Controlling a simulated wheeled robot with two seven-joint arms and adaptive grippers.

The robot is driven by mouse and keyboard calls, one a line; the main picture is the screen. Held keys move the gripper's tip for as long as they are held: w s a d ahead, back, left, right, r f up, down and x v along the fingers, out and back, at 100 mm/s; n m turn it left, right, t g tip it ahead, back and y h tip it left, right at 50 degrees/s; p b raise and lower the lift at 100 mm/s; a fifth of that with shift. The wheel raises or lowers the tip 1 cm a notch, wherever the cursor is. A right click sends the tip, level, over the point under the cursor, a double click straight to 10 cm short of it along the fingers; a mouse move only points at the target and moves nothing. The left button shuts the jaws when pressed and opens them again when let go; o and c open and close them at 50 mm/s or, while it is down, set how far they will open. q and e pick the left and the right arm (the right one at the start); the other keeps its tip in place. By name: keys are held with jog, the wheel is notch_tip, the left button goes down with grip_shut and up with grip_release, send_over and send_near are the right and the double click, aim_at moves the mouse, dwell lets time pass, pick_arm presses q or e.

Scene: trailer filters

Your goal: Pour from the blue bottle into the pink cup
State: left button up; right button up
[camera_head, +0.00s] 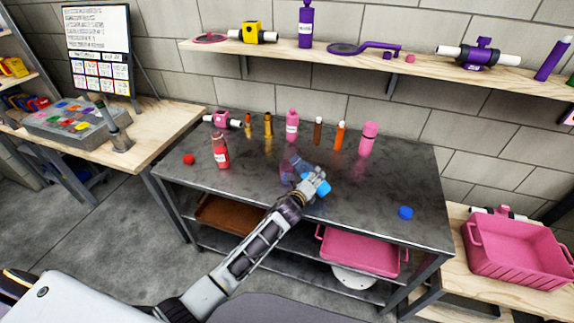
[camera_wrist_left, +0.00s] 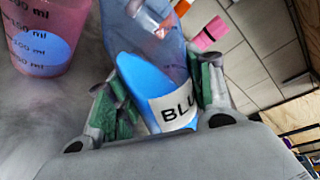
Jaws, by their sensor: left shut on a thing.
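My left gripper (camera_head: 318,178) is shut on the blue bottle (camera_head: 322,188) above the middle of the dark metal table. In the left wrist view, the clear bottle (camera_wrist_left: 150,70) sits between the green finger pads, with blue liquid inside and a white label reading "BLU". The bottle looks tilted. The pink cup (camera_head: 287,169) is translucent and stands just left of the bottle, partly overlapped by it. In the left wrist view the cup (camera_wrist_left: 30,25) has ml marks, and blue liquid shows inside it. I cannot make out a stream between them. My right gripper is not in view.
A red bottle (camera_head: 220,152) and red cap (camera_head: 188,159) stand left on the table (camera_head: 365,215); a blue cap (camera_head: 405,213) lies right. Several bottles, including a pink one (camera_head: 292,125), line the back. A shelf (camera_head: 420,70) hangs above. The table's right part is mostly clear.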

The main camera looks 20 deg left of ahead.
pick_arm(q)
jog(key=shift+r, duration=0.2)
dwell(0.4)
jog(key=shift+d+r+n+p, duration=0.1)
jog(key=shift+d+n+p, duration=0.05)
jog(key=shift+n+p, duration=0.2)
dwell(0.4)
jog(key=shift+r, duration=0.25)
dwell(0.4)
jog(key=shift+s+d+r+n+p, duration=0.1)
jog(key=shift+r+n+p, duration=0.2)
jog(key=shift+n+p, duration=0.2)
dwell(0.4)
jog(key=shift+d+r+n+h+p, duration=0.1)
jog(key=shift+r+n+h+p, duration=0.15)
jog(key=shift+r+h+p, duration=0.15)
dwell(0.8)
jog(key=shift+r+g+p, duration=0.2)
jog(key=shift+g+p, duration=0.1)
jog(key=shift+p, duration=0.25)
jog(key=shift+a+r+n+p, duration=0.3)
jog(key=shift+r+n+p, duration=0.3)
jog(key=shift+p, duration=0.3)
dwell(0.8)
jog(key=shift+r+h+p, duration=0.1)
jog(key=shift+h+p, duration=0.2)
jog(key=shift+p, duration=0.05)
